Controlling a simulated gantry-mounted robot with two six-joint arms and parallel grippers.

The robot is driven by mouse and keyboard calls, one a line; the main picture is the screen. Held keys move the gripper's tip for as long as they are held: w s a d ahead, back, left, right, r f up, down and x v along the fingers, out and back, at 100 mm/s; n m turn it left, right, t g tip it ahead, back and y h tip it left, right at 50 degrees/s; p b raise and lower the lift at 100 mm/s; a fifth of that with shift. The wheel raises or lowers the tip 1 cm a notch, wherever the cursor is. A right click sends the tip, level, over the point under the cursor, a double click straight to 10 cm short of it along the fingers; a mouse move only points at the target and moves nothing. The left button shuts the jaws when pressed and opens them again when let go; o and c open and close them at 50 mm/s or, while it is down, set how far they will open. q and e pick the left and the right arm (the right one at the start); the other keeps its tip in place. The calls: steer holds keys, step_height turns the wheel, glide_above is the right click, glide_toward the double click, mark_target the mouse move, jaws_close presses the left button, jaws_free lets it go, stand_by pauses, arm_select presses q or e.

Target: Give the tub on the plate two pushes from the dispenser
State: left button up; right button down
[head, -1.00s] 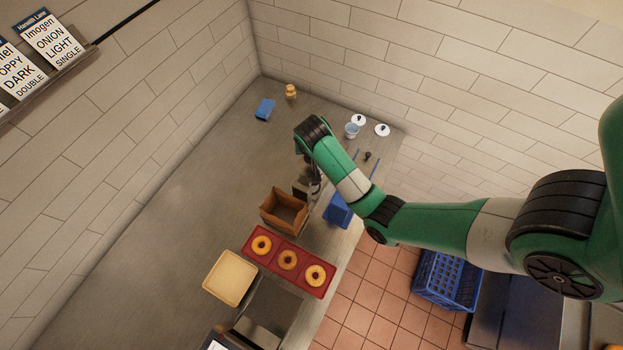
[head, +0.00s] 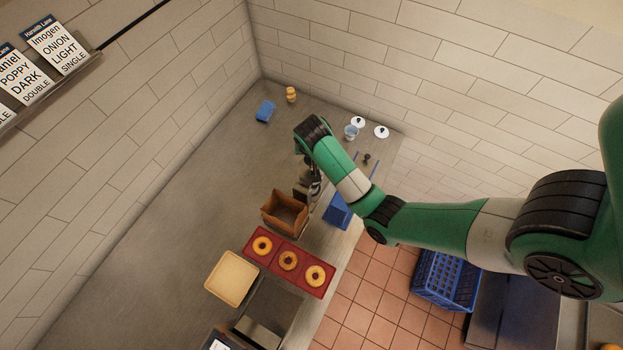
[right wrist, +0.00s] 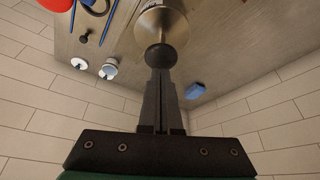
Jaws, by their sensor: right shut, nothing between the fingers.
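The dispenser shows in the right wrist view as a round steel body (right wrist: 163,25) with a dark knob (right wrist: 160,57) on top. My right gripper (right wrist: 160,72) is shut and empty, its fingertips at the knob; I cannot tell whether they touch or press it. In the head view my right gripper (head: 312,174) is at the counter's right side, behind the brown box, and my arm hides much of the dispenser. The tub and plate under the dispenser cannot be made out in either view. My left gripper is not in view.
A brown open box (head: 284,213) and a red tray (head: 300,274) with bagels stand nearby. A small bluish cup (head: 351,132) stands by white discs (head: 381,132). The counter's left side (head: 190,190) is clear.

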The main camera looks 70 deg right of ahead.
steer(key=shift+f+b, duration=2)
steer(key=shift+f, duration=0.2)
steer(key=shift+r, duration=0.1)
steer(key=shift+r+p, duration=2.2)
steer(key=shift+p, duration=0.15)
step_height(320, 180, up, 5)
steer(key=p, duration=0.4)
steer(key=shift+f+p, duration=0.2)
steer(key=shift+p, duration=0.1)
steer(key=shift+r+p, duration=0.45)
steer(key=shift+r, duration=0.3)
